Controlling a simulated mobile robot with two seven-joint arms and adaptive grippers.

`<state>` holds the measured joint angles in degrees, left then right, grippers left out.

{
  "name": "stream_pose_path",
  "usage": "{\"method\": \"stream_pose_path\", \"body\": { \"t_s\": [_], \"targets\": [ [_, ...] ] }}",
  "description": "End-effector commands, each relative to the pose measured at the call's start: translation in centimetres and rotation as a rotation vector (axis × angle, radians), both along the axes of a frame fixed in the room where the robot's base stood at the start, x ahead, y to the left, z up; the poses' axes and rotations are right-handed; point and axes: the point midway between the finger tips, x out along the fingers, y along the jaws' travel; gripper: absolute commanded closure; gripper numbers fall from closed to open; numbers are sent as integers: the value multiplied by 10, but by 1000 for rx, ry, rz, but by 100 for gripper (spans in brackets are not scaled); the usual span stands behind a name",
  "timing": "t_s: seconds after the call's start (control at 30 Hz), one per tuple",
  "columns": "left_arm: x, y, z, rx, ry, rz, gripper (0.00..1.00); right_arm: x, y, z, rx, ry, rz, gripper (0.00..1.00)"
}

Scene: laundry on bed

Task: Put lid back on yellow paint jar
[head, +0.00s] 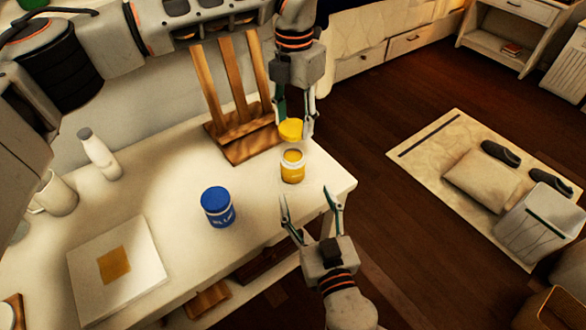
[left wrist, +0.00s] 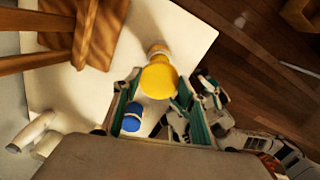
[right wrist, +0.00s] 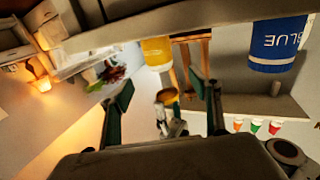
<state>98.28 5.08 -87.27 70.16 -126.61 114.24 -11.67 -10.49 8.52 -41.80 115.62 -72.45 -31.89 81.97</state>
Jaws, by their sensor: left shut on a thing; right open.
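The yellow paint jar (head: 292,168) stands upright and open near the table's right end; it also shows in the right wrist view (right wrist: 157,53). My left gripper (head: 295,122) is shut on the yellow lid (head: 290,130) and holds it just above the jar, apart from it. In the left wrist view the lid (left wrist: 159,79) sits between the fingers and partly hides the jar (left wrist: 159,48). My right gripper (head: 310,193) is open and empty, with its fingers pointing at the jar from the table's front edge.
A blue paint jar (head: 217,206) with its lid on stands left of the yellow one. A wooden easel (head: 240,148) stands behind. A canvas with a yellow square (head: 140,252), a white bottle (head: 98,152) and a mug (head: 55,195) are on the left. The table's right edge is close to the yellow jar.

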Motion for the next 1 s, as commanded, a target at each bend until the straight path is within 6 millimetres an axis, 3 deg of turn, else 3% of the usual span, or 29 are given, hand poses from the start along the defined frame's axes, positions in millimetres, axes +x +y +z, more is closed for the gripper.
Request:
{"method": "stream_pose_path", "body": {
  "t_s": [0.27, 0.43, 1.0],
  "targets": [
    [0, 0, 0, 0, 0, -1, 67, 1, -1, 0, -1, 1, -2, 38],
    [0, 0, 0, 0, 0, -1, 67, 12, 2, 1, 0, -1, -3, 38],
    [0, 0, 0, 0, 0, -1, 67, 100, 26, 0, -2, -1, -3, 38]
  ]
}}
